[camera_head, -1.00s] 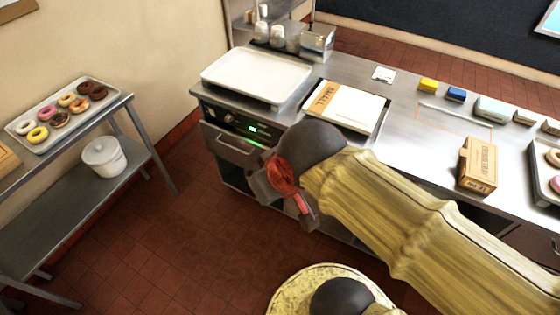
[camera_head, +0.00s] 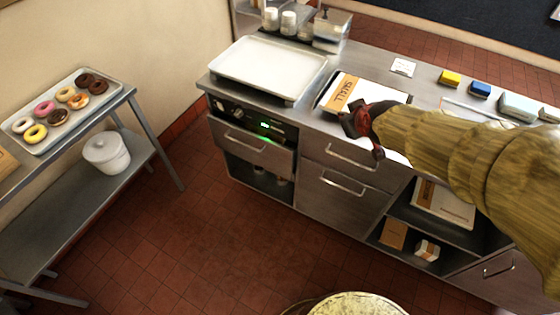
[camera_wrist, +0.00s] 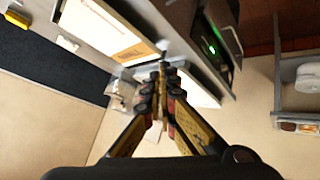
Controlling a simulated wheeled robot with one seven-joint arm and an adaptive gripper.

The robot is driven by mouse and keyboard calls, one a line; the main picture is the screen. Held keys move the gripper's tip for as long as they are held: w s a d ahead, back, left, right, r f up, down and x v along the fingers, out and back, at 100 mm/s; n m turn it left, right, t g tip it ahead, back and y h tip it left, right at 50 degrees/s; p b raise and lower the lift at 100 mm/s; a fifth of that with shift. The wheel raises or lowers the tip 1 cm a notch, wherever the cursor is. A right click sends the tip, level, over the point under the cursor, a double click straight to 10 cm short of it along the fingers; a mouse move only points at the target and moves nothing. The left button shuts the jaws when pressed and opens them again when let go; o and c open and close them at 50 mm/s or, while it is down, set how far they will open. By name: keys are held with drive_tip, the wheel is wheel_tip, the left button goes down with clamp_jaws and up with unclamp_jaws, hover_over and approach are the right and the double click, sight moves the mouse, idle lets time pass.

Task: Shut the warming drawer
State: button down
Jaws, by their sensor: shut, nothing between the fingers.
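The warming drawer (camera_head: 250,148) is the steel front with a bar handle under the control panel (camera_head: 262,126), which has a green display. My gripper (camera_head: 352,126) is to the right of the drawer, above the counter's front edge by the box marked SMALL, apart from the drawer. Its fingers are together and empty in the wrist view (camera_wrist: 161,78). The panel's green light also shows at the upper right of the wrist view.
A white tray (camera_head: 268,66) lies on the counter above the drawer. The SMALL box (camera_head: 352,92) is under my gripper. An open bay (camera_head: 258,178) lies below the drawer. A rack with doughnuts (camera_head: 60,112) stands left, with clear floor between.

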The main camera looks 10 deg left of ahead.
drive_tip(key=w+a+f+n+t+y, duration=0.1)
drive_tip(key=w+a+f+n, duration=0.2)
drive_tip(key=w+a+f, duration=0.35)
drive_tip(key=w+a+f+n+t+y+b, duration=0.1)
drive_tip(key=w+a+f+n, duration=0.2)
drive_tip(key=f, duration=0.6)
drive_tip(key=w+a+f+n+t, duration=0.2)
drive_tip(key=w+a+f, duration=0.35)
drive_tip(key=f, duration=0.25)
drive_tip(key=s+a+f+n+t+y, duration=0.1)
drive_tip(key=s+f+n, duration=0.25)
drive_tip(key=f, duration=0.35)
drive_tip(key=s+a+f+n+t+y+b, duration=0.15)
drive_tip(key=s+f, duration=0.25)
drive_tip(key=f, duration=0.4)
drive_tip(key=s+a+f+n+t+y+p, duration=0.1)
drive_tip(key=s+a+f+n, duration=0.2)
drive_tip(key=f, duration=0.4)
drive_tip(key=b, duration=0.2)
approach(274, 151)
drive_tip(key=a, duration=0.3)
drive_tip(key=shift+w+d+r+b, duration=0.1)
drive_tip(key=shift+w+d+b, duration=0.1)
drive_tip(key=shift+w, duration=0.5)
drive_tip(key=shift+w+d+f+b, duration=0.1)
drive_tip(key=shift+w+d+b, duration=0.1)
drive_tip(key=shift+w, duration=0.5)
drive_tip(key=shift+w+d+r+b, duration=0.1)
drive_tip(key=shift+w+d+b, duration=0.1)
drive_tip(key=shift+w, duration=0.5)
